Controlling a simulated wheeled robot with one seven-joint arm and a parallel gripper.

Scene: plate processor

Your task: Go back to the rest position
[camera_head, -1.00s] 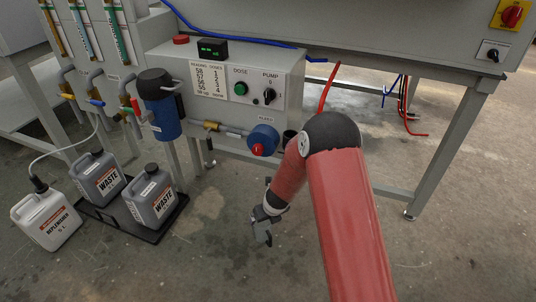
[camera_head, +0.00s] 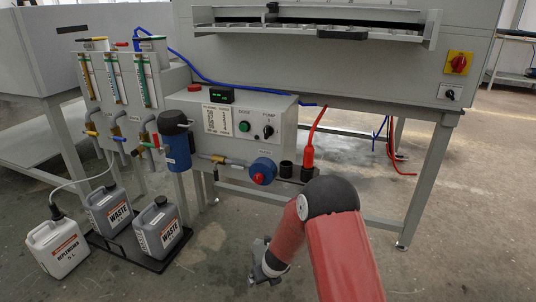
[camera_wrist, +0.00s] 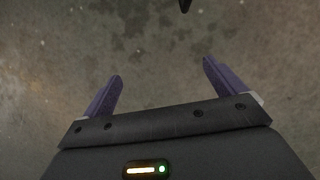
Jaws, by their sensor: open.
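My gripper (camera_head: 262,272) hangs low over the concrete floor, in front of the plate processor, at the end of my red arm. In the wrist view my gripper (camera_wrist: 163,88) has its two purple fingers wide apart with only floor between them. It holds nothing and touches nothing that I can see. In the head view the gripper is small and its fingers are hard to make out.
The control box (camera_head: 235,128) with dose button and pump knob stands behind my arm, with a blue-and-red valve (camera_head: 262,171) below it. Waste cans (camera_head: 158,228) stand on a black tray at left, beside a white replenisher can (camera_head: 57,247). Floor at right is clear.

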